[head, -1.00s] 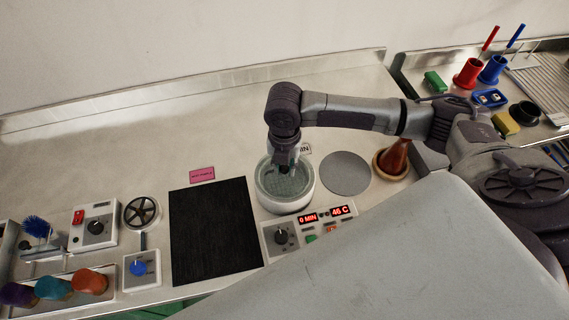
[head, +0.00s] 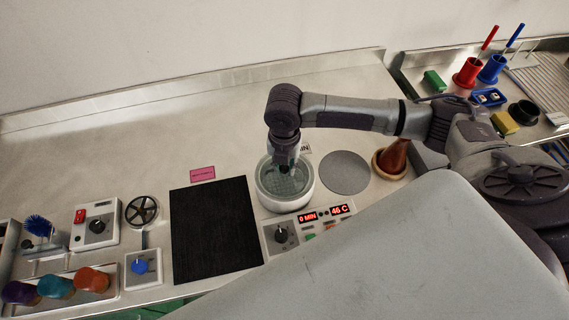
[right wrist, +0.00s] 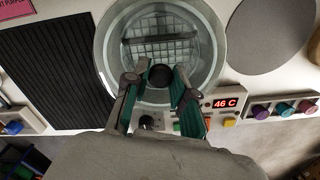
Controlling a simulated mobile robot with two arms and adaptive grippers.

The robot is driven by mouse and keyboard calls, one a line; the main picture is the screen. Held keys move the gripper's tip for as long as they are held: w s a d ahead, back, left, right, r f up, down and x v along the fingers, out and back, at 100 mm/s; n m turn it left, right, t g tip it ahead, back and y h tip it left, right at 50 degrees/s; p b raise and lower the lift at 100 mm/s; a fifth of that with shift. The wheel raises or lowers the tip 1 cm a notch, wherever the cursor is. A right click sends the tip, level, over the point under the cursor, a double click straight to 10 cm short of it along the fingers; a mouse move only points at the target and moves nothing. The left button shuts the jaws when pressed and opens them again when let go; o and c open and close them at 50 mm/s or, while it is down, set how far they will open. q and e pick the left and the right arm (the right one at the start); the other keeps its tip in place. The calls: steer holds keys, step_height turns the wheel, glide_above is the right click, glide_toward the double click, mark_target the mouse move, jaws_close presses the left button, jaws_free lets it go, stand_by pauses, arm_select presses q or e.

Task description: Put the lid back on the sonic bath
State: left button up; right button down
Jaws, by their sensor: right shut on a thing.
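The sonic bath (head: 267,200) is a round white tub on the bench, and its rim (right wrist: 100,62) surrounds the glass in the right wrist view. The clear round lid (right wrist: 200,50) lies over the bath's mouth, with a basket grid showing through it. I cannot tell whether it rests fully on the rim or hangs just above. My right gripper (head: 287,168) points down over the bath. In the right wrist view its fingers (right wrist: 158,82) are shut around the lid's dark knob (right wrist: 160,75). My left gripper is not in view.
A black ribbed mat (head: 215,230) lies left of the bath. A grey disc (head: 345,172) and a reddish-brown flask (head: 393,158) are to its right. The control panel (head: 283,236), reading 0 MIN and 46 C, sits in front. The bench behind is clear.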

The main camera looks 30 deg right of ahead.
steer(key=shift+p, duration=0.45)
stand_by(0.3)
stand_by(0.3)
steer(key=shift+c, duration=1.9)
jaws_free()
step_height(320, 180, up, 5)
steer(key=p, duration=0.5)
steer(key=shift+f, duration=0.15)
steer(key=shift+r+p, duration=1.2)
steer(key=shift+p, duration=0.05)
